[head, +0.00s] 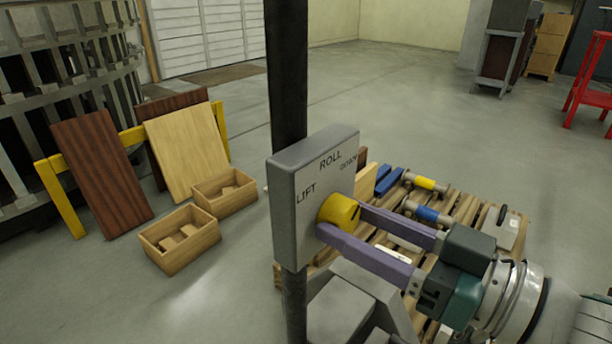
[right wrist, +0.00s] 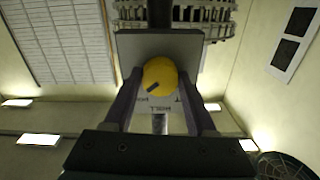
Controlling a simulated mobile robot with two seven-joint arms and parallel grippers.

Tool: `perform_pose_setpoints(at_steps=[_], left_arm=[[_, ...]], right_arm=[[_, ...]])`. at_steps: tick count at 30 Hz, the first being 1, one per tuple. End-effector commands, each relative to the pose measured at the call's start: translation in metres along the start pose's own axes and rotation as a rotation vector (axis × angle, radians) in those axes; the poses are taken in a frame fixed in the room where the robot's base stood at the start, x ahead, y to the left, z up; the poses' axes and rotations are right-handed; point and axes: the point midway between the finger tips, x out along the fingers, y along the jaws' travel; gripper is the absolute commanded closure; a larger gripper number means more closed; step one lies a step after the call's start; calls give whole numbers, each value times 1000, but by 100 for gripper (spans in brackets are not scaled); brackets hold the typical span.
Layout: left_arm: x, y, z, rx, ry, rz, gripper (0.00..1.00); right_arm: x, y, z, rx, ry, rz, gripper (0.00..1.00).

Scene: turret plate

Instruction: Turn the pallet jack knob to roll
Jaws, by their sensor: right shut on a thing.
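The grey selector plate (head: 316,172) bears the words LIFT, ROLL and DOWN on its face. The yellow round knob (head: 338,209) sits low on that face, below ROLL. My right gripper (head: 341,219) is shut on the knob, with one purple finger on each side. The right wrist view shows the knob (right wrist: 160,74) between the fingers (right wrist: 160,84), with the lettering upside down. A dark mark on the knob points to the lower left there, toward the DOWN side of the plate. My left gripper is not in view.
A dark post (head: 287,75) carries the plate. A wooden pallet (head: 470,225) with coloured cylinders lies behind my right gripper. Wooden boxes (head: 180,238) and leaning boards (head: 100,172) stand to the left. A red stool (head: 590,85) is far right.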

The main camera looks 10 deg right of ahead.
Motion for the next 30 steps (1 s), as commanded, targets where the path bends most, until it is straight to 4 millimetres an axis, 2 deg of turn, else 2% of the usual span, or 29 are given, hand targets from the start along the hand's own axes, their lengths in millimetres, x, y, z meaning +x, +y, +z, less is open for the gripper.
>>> perform_pose_setpoints(at_steps=[1,4,11,17,30], left_arm=[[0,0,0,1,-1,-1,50],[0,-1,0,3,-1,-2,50],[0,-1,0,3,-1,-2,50],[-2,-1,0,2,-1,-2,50],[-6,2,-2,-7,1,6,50]], right_arm=[[0,0,0,0,0,-1,88],[0,0,0,0,0,-1,99],[0,0,0,-17,0,-1,99],[0,0,-1,-97,1,0,99],[0,0,-1,-464,-3,1,99]])
